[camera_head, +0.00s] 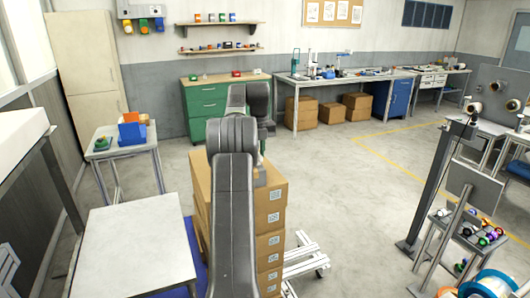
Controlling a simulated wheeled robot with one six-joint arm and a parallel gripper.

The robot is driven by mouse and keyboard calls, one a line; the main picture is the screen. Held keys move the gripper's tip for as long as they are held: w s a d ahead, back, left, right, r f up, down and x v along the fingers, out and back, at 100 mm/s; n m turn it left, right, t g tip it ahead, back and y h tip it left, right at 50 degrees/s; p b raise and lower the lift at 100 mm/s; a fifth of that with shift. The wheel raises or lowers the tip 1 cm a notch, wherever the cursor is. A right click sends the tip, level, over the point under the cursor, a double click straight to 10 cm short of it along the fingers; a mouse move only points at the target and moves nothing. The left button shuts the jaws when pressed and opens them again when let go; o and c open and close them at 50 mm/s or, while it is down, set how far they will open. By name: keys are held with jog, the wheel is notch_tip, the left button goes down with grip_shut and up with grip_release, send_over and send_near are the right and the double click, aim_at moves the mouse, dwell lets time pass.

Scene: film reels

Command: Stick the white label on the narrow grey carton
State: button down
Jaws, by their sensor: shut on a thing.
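My arm rises through the middle of the view and bends down over a stack of brown cartons (272,220). My gripper (261,170) is at the top of this stack, mostly hidden behind my arm. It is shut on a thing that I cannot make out. A small grey shape shows at the stack top by my gripper; I cannot tell if it is the narrow grey carton or part of my gripper. I cannot make out the loose white label. The brown cartons have small pale labels on their right sides.
A pale table (135,245) stands at the front left, and a small table (125,153) with a blue bin (132,131) is behind it. A white slatted frame (305,258) lies right of the stack. A reel stand (428,190) is at right. The floor between is clear.

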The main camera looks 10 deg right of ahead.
jog(key=shift+w+a+f+p, duration=0.6)
jog(key=shift+a+f, duration=0.15)
dwell(0.8)
jog(key=c, duration=1.4)
grip_release()
jog(key=shift+w+f, duration=0.1)
jog(key=shift+a, duration=0.1)
